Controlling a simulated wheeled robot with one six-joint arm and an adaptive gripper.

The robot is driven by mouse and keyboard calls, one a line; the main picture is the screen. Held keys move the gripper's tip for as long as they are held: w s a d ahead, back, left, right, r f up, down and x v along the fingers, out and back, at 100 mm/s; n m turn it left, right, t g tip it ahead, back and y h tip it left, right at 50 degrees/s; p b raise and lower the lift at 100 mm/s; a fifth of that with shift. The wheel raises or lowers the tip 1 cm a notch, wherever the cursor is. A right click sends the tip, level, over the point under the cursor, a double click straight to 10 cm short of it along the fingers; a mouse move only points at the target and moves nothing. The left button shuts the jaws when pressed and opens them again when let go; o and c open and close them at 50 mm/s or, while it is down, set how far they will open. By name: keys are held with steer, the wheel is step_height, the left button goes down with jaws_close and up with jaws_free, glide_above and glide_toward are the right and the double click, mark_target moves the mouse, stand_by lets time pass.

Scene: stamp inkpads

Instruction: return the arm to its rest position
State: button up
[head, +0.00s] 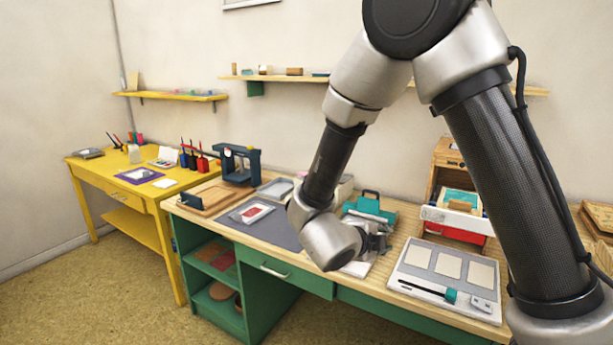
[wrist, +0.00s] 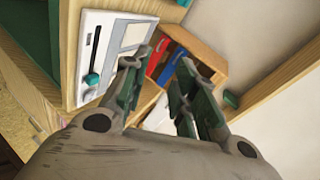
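My arm reaches across the head view over the workbench (head: 330,280), bent down at the elbow. My gripper (head: 380,240) is low over the middle of the bench, partly hidden behind my wrist. In the wrist view my gripper (wrist: 160,72) has its two dark green fingers apart. Nothing shows held between them; only the bench and things behind show in the gap.
A grey tray with pale cards (head: 440,265) lies right of my gripper. A teal device (head: 370,210) stands close behind it. A red-and-white box (head: 455,222) and wooden cabinet stand farther back. Left are a red inkpad (head: 252,213) and a yellow desk (head: 140,190).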

steer(key=a+f+n+g+y, duration=0.2)
steer(key=a+f+n+y, duration=0.2)
steer(key=a+n+y, duration=0.7)
steer(key=s+r+n+g+y, duration=0.2)
steer(key=s+r+n+g, duration=0.15)
steer(key=s+n, duration=0.35)
steer(key=s+d+r+n+h, duration=0.1)
steer(key=s+d+r+n, duration=0.1)
steer(key=s+d+r, duration=0.3)
steer(key=s+d+r+n+h, duration=0.1)
steer(key=s+d+r, duration=0.4)
steer(key=d, duration=0.7)
steer(key=s+d+r+n+h, duration=0.2)
steer(key=s+d+r, duration=0.3)
steer(key=d+r, duration=0.2)
steer(key=shift+d+r+n, duration=0.2)
steer(key=shift+d+n, duration=0.1)
steer(key=shift+d, duration=0.7)
